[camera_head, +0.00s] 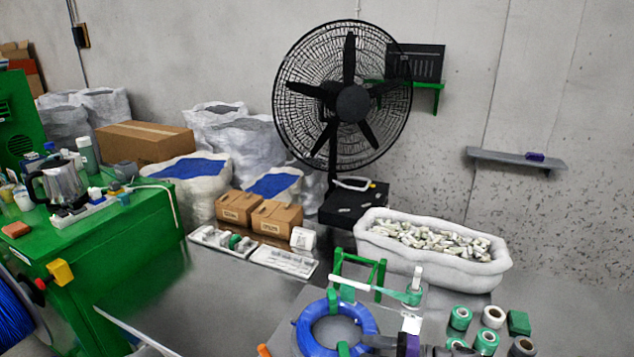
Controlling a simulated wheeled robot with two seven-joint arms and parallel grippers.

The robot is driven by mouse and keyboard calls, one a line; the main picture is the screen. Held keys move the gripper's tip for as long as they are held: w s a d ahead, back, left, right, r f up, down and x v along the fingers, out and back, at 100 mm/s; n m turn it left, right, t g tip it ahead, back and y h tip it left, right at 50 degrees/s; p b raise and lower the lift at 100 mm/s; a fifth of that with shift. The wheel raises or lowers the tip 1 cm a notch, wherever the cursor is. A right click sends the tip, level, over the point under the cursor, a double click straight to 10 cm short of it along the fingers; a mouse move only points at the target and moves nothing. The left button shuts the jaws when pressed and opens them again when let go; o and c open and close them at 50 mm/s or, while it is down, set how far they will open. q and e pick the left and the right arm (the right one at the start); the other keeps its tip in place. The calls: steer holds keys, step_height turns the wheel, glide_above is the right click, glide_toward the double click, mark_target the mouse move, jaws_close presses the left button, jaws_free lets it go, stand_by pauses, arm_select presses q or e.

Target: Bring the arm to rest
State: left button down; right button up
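A blue cable coil (366,318) lies at the bottom centre, on a grey surface. Green pieces stand at its upper and lower rim. The bottom of the coil is cut off by the picture edge. Beside it on the right is a small dark and white item (411,325) that I cannot identify. I can make out neither gripper in the head view. No hand is seen holding the coil.
A green stand with a white roll (348,283) is just behind the coil. Several green and white tape rolls (460,318) are at the lower right. A white sack of small parts (435,262) and a black fan (352,104) stand behind. A green cabinet (120,240) is left.

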steer(key=s+a+f+n+g+h+p, duration=0.15)
steer(key=s+a+f+g+h, duration=0.3)
steer(key=s+a+f, duration=0.6)
arm_select(q)
steer(key=shift+w+d+r, duration=0.1)
steer(key=shift+w+r, duration=0.05)
steer(key=shift+r, duration=0.4)
steer(key=shift+w+d+r, duration=0.1)
steer(key=shift+w+r, duration=0.05)
steer(key=shift+r, duration=0.35)
arm_select(e)
steer(key=s+d+f+n+h, duration=0.1)
steer(key=s+d+f+h, duration=0.2)
steer(key=s+f, duration=0.3)
steer(key=s+d+f+n+h, duration=0.1)
steer(key=s+d+f+h, duration=0.3)
steer(key=s+f, duration=0.3)
step_height(320, 180, down, 2)
steer(key=shift+s+d+f+h, duration=0.2)
steer(key=shift+s+d+h, duration=0.1)
steer(key=shift+h, duration=0.05)
arm_select(q)
steer(key=shift+a, duration=0.1)
arm_select(e)
steer(key=shift+w+a, duration=0.1)
